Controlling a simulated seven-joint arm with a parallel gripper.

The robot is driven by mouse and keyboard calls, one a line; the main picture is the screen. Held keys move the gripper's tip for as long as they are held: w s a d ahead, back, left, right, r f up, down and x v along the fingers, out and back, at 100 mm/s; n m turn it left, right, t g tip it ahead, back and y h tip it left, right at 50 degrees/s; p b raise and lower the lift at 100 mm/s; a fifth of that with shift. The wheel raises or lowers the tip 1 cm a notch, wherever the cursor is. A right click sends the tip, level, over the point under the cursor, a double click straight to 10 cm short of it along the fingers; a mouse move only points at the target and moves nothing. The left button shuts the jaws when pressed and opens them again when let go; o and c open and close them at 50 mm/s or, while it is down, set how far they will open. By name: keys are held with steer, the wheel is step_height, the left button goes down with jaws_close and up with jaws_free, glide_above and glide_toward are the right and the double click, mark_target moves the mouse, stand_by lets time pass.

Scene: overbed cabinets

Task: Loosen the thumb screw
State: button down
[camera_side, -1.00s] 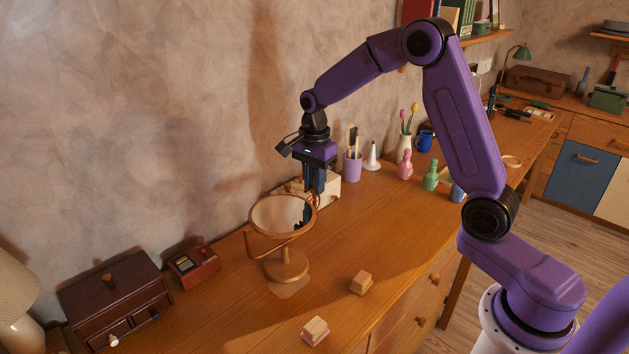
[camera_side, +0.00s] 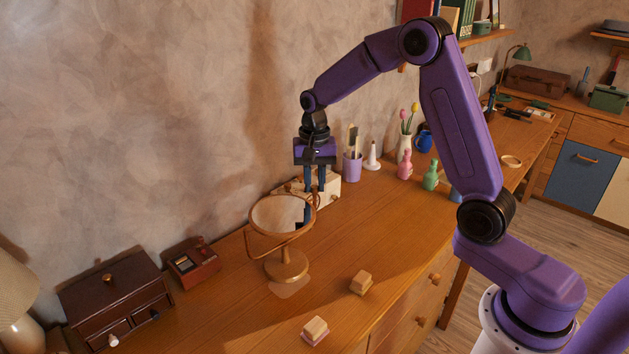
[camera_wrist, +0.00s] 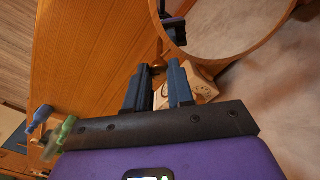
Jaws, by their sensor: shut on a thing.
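A round tilting mirror (camera_side: 272,212) in a wooden frame stands on a round base (camera_side: 287,265) on the desk. Its thumb screw is a small brown wooden knob at the right side of the frame; in the wrist view the knob (camera_wrist: 158,48) shows at the fingertips. My gripper (camera_side: 314,192) points straight down beside the frame's right edge, with its dark blue fingers around the knob. In the wrist view the fingertips (camera_wrist: 160,70) are a little apart, with the knob between them. The grip itself is partly hidden by the fingers.
A lilac brush cup (camera_side: 352,167) and bottles stand farther right. Two small wooden blocks (camera_side: 361,282) lie in front, and a dark chest (camera_side: 115,300) stands left.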

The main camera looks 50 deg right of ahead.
mark_target(314, 186)
steer(key=n, duration=0.4)
steer(key=shift+n, duration=0.3)
steer(key=n, duration=0.4)
steer(key=shift+n, duration=0.3)
steer(key=n, duration=0.4)
steer(key=shift+n, duration=2.2)
steer(key=c, duration=1)
jaws_free()
step_height(314, 186, up, 18)
steer(key=shift+f, duration=0.2)
